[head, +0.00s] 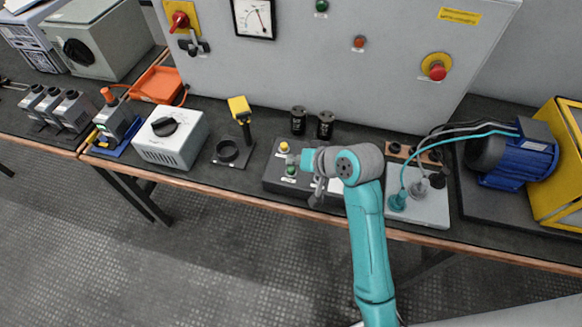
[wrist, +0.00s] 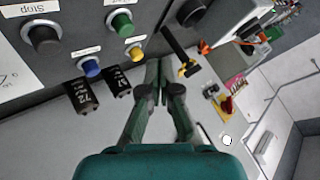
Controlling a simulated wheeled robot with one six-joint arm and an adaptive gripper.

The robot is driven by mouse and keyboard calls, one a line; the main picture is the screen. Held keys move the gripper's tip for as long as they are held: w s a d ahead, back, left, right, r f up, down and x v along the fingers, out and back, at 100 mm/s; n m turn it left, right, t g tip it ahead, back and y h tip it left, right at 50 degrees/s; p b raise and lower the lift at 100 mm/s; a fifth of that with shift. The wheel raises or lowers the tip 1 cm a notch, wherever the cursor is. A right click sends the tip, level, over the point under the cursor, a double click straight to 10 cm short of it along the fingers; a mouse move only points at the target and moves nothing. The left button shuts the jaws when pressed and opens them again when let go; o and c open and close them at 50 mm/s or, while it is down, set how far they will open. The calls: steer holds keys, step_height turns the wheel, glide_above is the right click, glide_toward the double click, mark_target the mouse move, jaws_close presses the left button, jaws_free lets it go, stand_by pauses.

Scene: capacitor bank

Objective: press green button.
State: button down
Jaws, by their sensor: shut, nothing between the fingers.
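The green button (head: 291,170) sits on a dark control box (head: 276,185) near the bench's front edge. In the wrist view the green button (wrist: 121,22) is at the top, beside a dark round button labelled Stop (wrist: 42,38). Smaller blue (wrist: 91,68) and yellow (wrist: 136,54) buttons are on the same box. My gripper (wrist: 156,68) is shut and empty. Its fingertips appear just right of and below the yellow button in the wrist view, apart from the green button. In the head view my arm's end covers the box's right part.
Two black capacitors (head: 312,122) stand behind the box. A yellow-topped post (head: 240,108) and a white box with a dark knob (head: 170,138) are to the left. A plate with cables (head: 420,205) and a blue motor (head: 515,150) are to the right.

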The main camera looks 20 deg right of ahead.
mark_target(293, 169)
steer(key=shift+n+g, duration=0.3)
steer(key=shift+g, duration=0.1)
steer(key=w+r, duration=0.1)
steer(key=r, duration=0.2)
steer(key=w+r, duration=0.1)
steer(key=shift+w+d+r, duration=0.25)
steer(key=shift+w+d, duration=0.05)
steer(key=shift+f, duration=0.1)
steer(key=shift+f, duration=4.3)
steer(key=shift+f, duration=0.45)
